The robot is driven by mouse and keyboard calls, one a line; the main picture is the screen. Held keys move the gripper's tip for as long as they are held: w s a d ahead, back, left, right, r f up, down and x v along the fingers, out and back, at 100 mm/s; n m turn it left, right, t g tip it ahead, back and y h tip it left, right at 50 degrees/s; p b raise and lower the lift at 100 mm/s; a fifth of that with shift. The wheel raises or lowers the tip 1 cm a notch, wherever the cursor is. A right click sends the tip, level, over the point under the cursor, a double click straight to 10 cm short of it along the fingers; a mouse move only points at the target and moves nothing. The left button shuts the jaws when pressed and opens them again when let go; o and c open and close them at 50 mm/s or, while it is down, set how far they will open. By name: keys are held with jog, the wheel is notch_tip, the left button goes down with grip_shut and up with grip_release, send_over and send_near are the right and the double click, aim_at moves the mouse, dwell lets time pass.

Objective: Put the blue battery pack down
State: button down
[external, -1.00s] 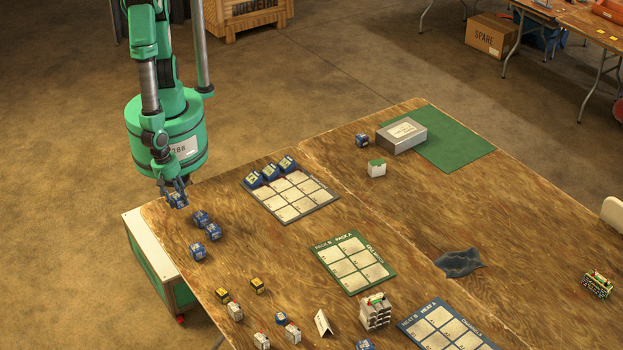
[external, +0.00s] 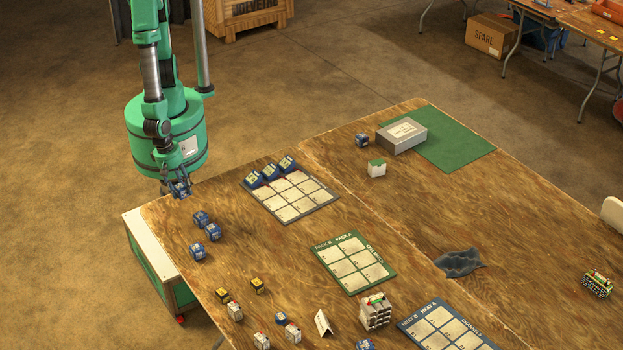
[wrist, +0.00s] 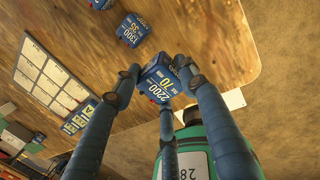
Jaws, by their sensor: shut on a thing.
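My gripper (external: 179,190) is shut on a blue battery pack (wrist: 160,78), above the table's far-left corner in the external view. In the wrist view the pack sits between the fingers, with white print reading 2200 and 70. The fingers hide part of the pack in the external view. Several more blue packs stand on the wood: one (external: 201,218), a second close beside it (external: 212,232) and a third nearer the front (external: 197,252).
A green-edged mat (external: 353,262) and a blue mat (external: 445,330) lie further along the table (external: 270,240). Small yellow-topped blocks (external: 257,285) and white blocks (external: 292,333) stand at the front. A grey box (external: 402,134) is at the back. Bare wood surrounds the loose blue packs.

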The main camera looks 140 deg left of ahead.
jog(key=w+a+n+g, duration=0.1)
jog(key=w+a+n, duration=0.2)
jog(key=a, duration=0.7)
jog(key=w+a+n+p, duration=0.1)
jog(key=w+a+n, duration=0.25)
jog(key=a, duration=0.55)
jog(key=w+a+n+g, duration=0.1)
jog(key=w+a+n, duration=0.25)
jog(key=a, duration=0.65)
jog(key=s+a+n+h+p, duration=0.1)
jog(key=s+a+n, duration=0.3)
jog(key=a, duration=1)
jog(key=s+a+n+h, duration=0.15)
jog(key=s+a, duration=0.35)
jog(key=a, duration=0.9)
jog(key=shift+n+g+y, duration=0.3)
jog(key=shift+n+y, duration=0.15)
jog(key=f, duration=0.5)
jog(key=shift+s, duration=0.25)
send_over(347, 168)
jog(key=shift+d+f+b, duration=0.15)
jog(key=shift+f+b, duration=0.3)
jog(key=shift+f, duration=0.3)
